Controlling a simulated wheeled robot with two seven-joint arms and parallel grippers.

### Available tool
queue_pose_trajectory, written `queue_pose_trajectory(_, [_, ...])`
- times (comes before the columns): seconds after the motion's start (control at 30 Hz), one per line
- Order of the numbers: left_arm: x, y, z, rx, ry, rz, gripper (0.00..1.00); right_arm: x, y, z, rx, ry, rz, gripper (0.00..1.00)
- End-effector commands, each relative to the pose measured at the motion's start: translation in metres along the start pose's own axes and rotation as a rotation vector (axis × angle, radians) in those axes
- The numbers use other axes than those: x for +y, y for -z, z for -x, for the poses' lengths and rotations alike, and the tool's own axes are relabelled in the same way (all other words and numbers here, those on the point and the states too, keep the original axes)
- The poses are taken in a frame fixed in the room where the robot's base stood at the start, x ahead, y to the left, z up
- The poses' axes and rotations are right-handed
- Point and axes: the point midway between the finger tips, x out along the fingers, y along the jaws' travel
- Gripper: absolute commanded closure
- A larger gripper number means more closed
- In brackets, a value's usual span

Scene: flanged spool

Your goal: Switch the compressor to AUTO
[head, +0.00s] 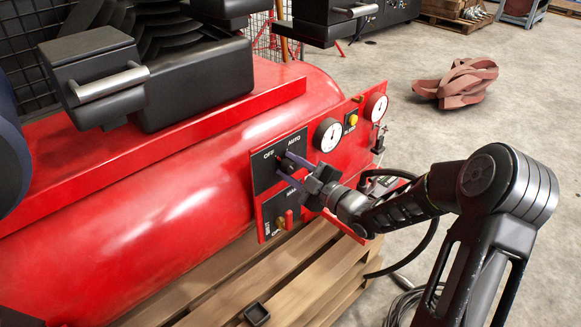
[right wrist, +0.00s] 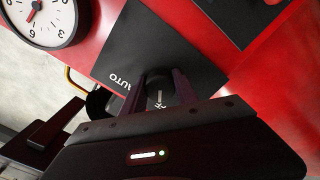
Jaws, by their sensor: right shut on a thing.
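The red compressor (head: 190,190) has a black switch plate (head: 263,178) on its front panel, marked OFF at left and AUTO at right. My right gripper (head: 290,169) reaches this plate from the right. Its two fingers are shut on the dark switch knob (head: 282,163), one finger above and one below it in the head view. In the right wrist view the knob (right wrist: 159,92) sits between the fingers, beside the AUTO label on the plate (right wrist: 118,62). The fingers hide much of the knob, so I cannot tell which mark it points to. My left gripper is not in view.
Two gauges (head: 327,135) and a yellow button (head: 351,118) are to the right of the plate. A smaller panel (head: 281,212) with a red-and-yellow control is below. The compressor stands on a wooden pallet (head: 310,285). A black hose (head: 425,240) loops nearby.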

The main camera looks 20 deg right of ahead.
Motion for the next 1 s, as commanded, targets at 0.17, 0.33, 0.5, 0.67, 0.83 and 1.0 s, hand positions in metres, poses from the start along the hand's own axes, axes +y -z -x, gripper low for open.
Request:
queue_pose_trajectory(0.17, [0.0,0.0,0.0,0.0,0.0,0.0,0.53,-0.0003,0.0,0.0001,0.0,0.001,0.0,0.93])
queue_pose_trajectory(0.33, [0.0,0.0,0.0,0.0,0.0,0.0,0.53,-0.0004,-0.0001,0.0001,0.0,0.001,0.0,1.0])
queue_pose_trajectory(0.5, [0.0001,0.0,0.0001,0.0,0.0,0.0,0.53,-0.0005,-0.0001,0.0002,0.0,0.001,-0.006,1.0])
queue_pose_trajectory(0.67, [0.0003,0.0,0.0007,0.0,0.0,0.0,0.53,-0.0004,0.0,0.0002,0.0,0.001,-0.035,1.0])
queue_pose_trajectory(0.83, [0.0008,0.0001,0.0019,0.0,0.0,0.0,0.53,-0.0004,0.0002,0.0001,0.0,0.001,-0.102,1.0])
queue_pose_trajectory(1.0, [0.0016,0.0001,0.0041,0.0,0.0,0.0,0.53,-0.0004,0.0006,0.0,0.0,0.001,-0.213,1.0])
